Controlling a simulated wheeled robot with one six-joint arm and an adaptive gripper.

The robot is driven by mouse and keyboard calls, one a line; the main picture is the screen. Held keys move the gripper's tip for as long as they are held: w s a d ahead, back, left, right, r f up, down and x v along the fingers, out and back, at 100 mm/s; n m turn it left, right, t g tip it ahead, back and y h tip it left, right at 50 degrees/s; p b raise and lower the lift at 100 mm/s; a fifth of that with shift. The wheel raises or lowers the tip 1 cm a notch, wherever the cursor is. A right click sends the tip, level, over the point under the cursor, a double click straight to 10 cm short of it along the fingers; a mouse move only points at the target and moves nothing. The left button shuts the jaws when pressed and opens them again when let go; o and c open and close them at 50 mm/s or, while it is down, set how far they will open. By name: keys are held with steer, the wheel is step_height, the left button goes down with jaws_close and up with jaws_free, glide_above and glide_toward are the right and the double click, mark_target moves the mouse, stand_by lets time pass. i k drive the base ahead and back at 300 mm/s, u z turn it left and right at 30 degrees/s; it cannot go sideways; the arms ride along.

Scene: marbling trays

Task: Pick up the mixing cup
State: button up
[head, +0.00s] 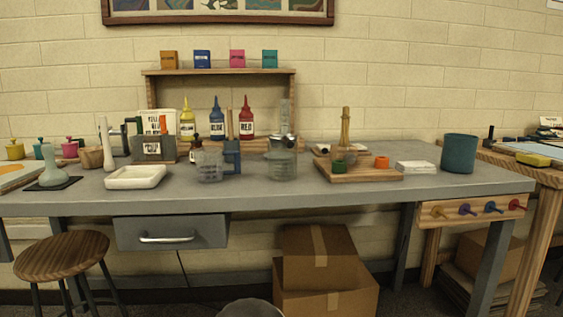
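Several cup-like vessels stand on the grey workbench (330,190), and I cannot tell for sure which is the mixing cup. A clear cup (209,167) stands near the bench's front edge, left of centre. A blue handled vessel (232,158) is close beside it on the right, with a stick-like thing rising from it. A clear, wider vessel (282,163) stands further right. A large teal cup (459,154) stands upright near the bench's right end, apart from other things. My gripper is not in view.
A white tray (136,177) lies left of the clear cup. Yellow, blue and red bottles (246,122) stand behind. A wooden board (358,172) with small items and a white stack (417,167) lie to the right. A stool (62,255) stands before the bench's left part.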

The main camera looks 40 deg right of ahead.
mark_target(209, 160)
steer(key=u, duration=1.2)
steer(key=i, duration=1.15)
steer(key=z, duration=2.25)
